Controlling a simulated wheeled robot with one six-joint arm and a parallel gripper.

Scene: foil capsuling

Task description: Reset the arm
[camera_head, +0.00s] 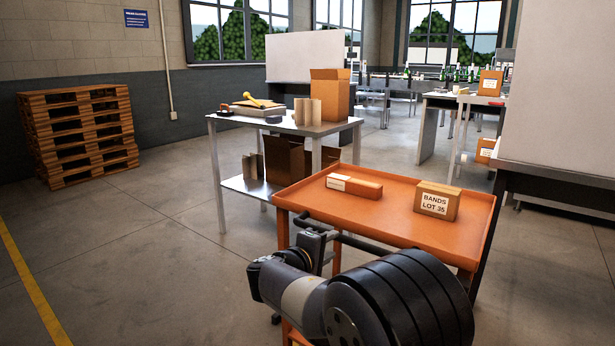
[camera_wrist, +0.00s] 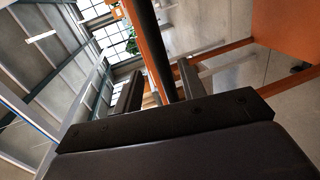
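My gripper (camera_wrist: 160,67) shows in the wrist view with its two dark fingers apart. A black bar (camera_wrist: 150,40) runs through the picture between the fingers, with a gap visible on each side; I cannot tell how far beyond the fingertips it lies. No object is seen clamped. In the head view my arm is bent low in the foreground, beside the near edge of an orange cart (camera_head: 310,200). The fingers cannot be made out clearly there. A black handle (camera_head: 362,246) on the cart's near side is close to my wrist.
On the cart lie a long orange-and-white box (camera_head: 354,187) and a carton labelled BANDS LOT 35 (camera_head: 437,201). A metal table (camera_head: 232,127) with an open carton (camera_head: 330,95) stands behind. Pallets (camera_head: 78,135) are stacked at left. The floor at left is clear.

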